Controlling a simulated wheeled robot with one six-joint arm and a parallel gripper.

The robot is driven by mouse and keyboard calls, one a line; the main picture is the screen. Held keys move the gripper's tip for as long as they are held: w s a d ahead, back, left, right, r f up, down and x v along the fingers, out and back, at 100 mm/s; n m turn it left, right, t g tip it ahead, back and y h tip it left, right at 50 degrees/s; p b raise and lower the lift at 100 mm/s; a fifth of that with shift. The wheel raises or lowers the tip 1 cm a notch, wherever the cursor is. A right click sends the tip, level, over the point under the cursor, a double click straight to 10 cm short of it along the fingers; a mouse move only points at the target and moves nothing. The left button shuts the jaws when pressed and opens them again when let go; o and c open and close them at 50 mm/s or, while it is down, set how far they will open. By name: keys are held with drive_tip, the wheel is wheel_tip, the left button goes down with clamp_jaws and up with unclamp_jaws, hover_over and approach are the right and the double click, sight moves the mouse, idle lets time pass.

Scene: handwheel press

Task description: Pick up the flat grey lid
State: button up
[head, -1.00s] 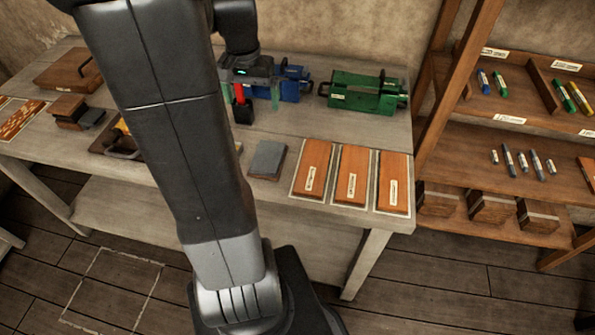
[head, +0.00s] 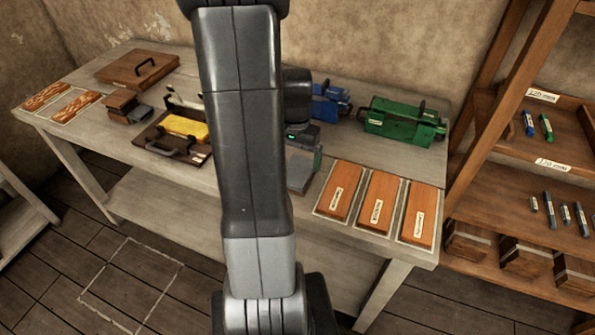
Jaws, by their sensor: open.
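The flat grey lid (head: 299,175) lies on the workbench in the head view, just left of the wooden panels. My arm link hides its left part. My gripper (head: 304,157) is over the lid's far part, pointing down. It is open, with one greenish finger showing at the lid's right side. The other finger is hidden or unclear behind my arm. I cannot tell whether the fingers touch the lid, and nothing shows between them.
Three labelled wooden panels (head: 378,200) lie right of the lid. A green press-like device (head: 400,122) and a blue one (head: 332,103) stand behind. A tray with a yellow block (head: 184,126) is on the left. A shelf (head: 530,180) stands at the right.

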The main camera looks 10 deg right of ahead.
sight(297, 170)
drive_tip(key=shift+d+f, duration=0.2)
drive_tip(key=shift+f, duration=1.75)
drive_tip(key=c, duration=1.1)
